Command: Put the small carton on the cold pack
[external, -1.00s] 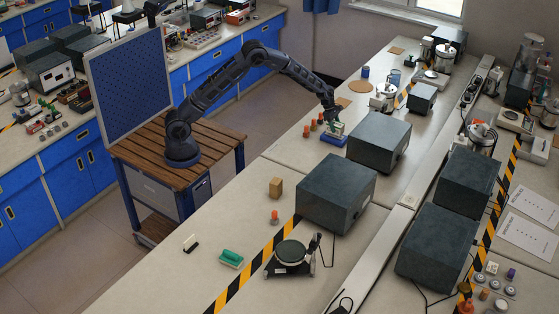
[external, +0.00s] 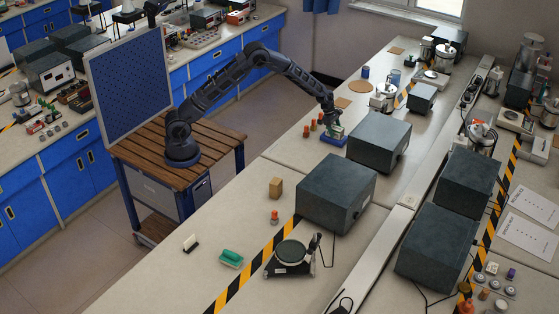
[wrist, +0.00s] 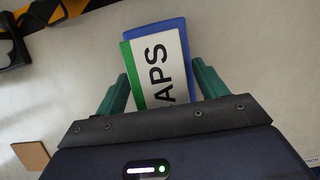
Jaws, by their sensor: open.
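The small carton (wrist: 158,68) is white with dark letters and a green side. In the wrist view it lies over the blue cold pack (wrist: 186,36), whose blue shows along its top and right. In the external view the cold pack (external: 327,139) lies flat on the bench, with the carton above it, partly hidden by my gripper (external: 336,127). In the wrist view my gripper (wrist: 162,78) is open, one green finger on each side of the carton. The near end of the carton is hidden by the gripper body. I cannot tell whether the fingers touch it.
A large dark grey box (external: 379,142) stands close to the right of the cold pack, and another (external: 337,193) stands nearer. Small red-orange items (external: 308,129) stand just left of the pack. A wooden block (external: 275,187) stands on the near bench. Open bench lies to the front left.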

